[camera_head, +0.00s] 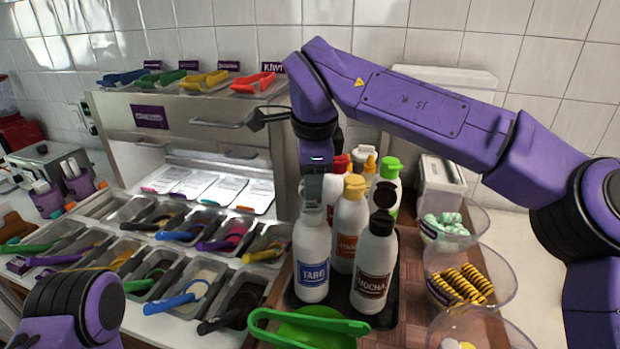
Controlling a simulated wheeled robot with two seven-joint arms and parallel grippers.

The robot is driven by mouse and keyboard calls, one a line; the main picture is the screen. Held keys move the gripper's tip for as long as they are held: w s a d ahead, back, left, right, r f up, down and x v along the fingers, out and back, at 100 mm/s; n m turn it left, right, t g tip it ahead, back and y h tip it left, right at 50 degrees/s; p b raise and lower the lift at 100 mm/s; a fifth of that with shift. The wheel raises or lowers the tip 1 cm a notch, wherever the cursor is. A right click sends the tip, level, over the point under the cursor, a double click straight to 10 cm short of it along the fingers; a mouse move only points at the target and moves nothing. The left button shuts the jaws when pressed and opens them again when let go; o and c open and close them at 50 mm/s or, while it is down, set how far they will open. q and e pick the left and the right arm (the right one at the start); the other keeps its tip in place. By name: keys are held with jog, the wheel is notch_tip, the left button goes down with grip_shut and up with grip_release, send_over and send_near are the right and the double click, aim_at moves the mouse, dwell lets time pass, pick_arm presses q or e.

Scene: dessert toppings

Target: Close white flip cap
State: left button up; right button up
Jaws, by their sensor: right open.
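A white bottle labelled TARO (312,262) stands upright at the front left of a dark tray (385,318). My right gripper (312,200) points down over the top of this bottle. It is open, and its fingers are right at the cap. The gripper mostly covers the cap, so I cannot tell how far its lid is lifted or whether the fingers touch it. My left arm shows at the lower left, but its gripper is out of view.
A MOCHA bottle (374,265) with a dark cap and a yellow-capped bottle (349,225) stand close on the right. Green tongs (310,328) lie in front. Clear bowls of sweets are at the right, topping bins (150,285) at the left.

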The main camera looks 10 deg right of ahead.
jog(key=shift+w+f, duration=0.1)
jog(key=shift+f, duration=0.1)
jog(key=shift+s+r, duration=0.25)
jog(key=shift+s, duration=0.25)
jog(key=shift+c, duration=0.9)
jog(key=shift+w+f, duration=0.15)
grip_shut()
pick_arm(q)
jog(key=shift+s, duration=0.2)
